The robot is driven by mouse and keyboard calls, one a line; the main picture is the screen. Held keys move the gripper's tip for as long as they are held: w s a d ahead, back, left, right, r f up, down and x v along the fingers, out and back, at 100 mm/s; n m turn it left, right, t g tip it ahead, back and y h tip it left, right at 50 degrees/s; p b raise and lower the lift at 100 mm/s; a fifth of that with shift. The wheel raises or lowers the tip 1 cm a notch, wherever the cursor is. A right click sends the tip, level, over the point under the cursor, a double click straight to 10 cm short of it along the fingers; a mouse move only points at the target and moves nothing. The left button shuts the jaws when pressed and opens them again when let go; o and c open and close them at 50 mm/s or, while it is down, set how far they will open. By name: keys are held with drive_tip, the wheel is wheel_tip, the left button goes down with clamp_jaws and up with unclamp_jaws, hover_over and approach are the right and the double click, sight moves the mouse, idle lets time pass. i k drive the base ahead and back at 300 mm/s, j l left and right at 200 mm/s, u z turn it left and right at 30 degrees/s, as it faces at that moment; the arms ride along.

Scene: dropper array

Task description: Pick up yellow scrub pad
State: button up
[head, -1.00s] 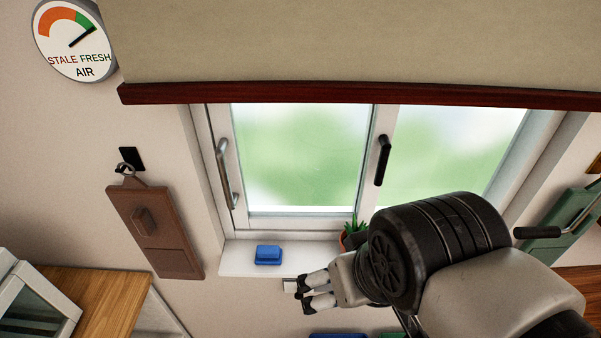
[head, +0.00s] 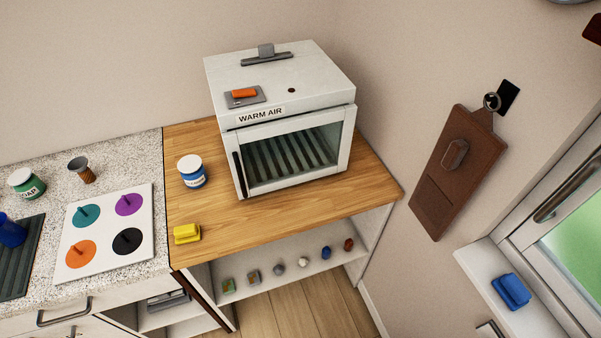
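The yellow scrub pad (head: 187,234) is a small yellow block with a raised grip. It lies on the wooden counter (head: 290,212), near its front left corner, beside the seam with the speckled counter. Nothing covers it. My gripper is not in the head view now.
A white "WARM AIR" oven (head: 290,120) stands behind and right of the pad. A blue scrub pad (head: 511,291) sits on the windowsill.

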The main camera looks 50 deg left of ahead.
sight(186, 234)
drive_tip(key=u, duration=3)
